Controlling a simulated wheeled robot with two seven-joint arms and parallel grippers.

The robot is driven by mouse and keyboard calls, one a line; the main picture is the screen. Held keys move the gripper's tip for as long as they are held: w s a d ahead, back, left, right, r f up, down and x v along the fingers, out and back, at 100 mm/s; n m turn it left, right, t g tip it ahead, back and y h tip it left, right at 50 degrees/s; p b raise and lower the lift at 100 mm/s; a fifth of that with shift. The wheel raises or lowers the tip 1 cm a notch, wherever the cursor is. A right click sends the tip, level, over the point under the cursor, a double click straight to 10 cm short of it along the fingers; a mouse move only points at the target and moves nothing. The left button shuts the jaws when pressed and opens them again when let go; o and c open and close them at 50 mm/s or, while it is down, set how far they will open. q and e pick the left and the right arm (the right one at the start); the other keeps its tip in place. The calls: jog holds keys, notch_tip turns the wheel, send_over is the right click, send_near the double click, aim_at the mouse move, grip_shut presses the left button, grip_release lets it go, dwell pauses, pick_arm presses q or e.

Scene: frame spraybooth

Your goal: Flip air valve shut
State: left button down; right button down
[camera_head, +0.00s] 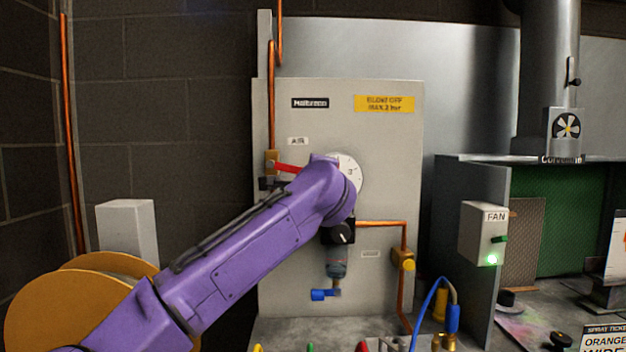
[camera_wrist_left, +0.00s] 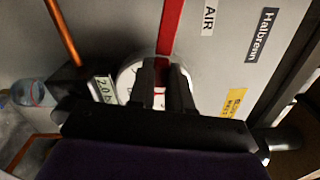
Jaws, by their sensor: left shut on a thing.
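The air valve's brass body (camera_head: 271,162) sits on the copper pipe at the left of the grey panel, beside the AIR label (camera_head: 298,141). Its red lever (camera_head: 290,168) points right, nearly level, tilted slightly down. In the left wrist view the red lever (camera_wrist_left: 172,28) runs down between the two black fingers. My left gripper (camera_wrist_left: 164,72) is shut on the lever. In the head view my purple wrist hides the fingers and the lever's far end. My right gripper is in neither view.
A white gauge dial (camera_head: 351,174) is partly behind my wrist. Below it hang a regulator with a black knob (camera_head: 341,233) and a blue-handled drain (camera_head: 323,295). A fan switch box (camera_head: 484,233) with a green light stands right. A yellow reel (camera_head: 60,305) is at lower left.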

pick_arm(q)
jog(key=shift+r, duration=0.25)
jog(key=c, duration=1)
grip_release()
jog(key=shift+c, duration=0.2)
jog(key=s+b, duration=0.5)
jog(key=s, duration=0.5)
jog(key=shift+s+b, duration=0.25)
jog(key=shift+b, duration=0.05)
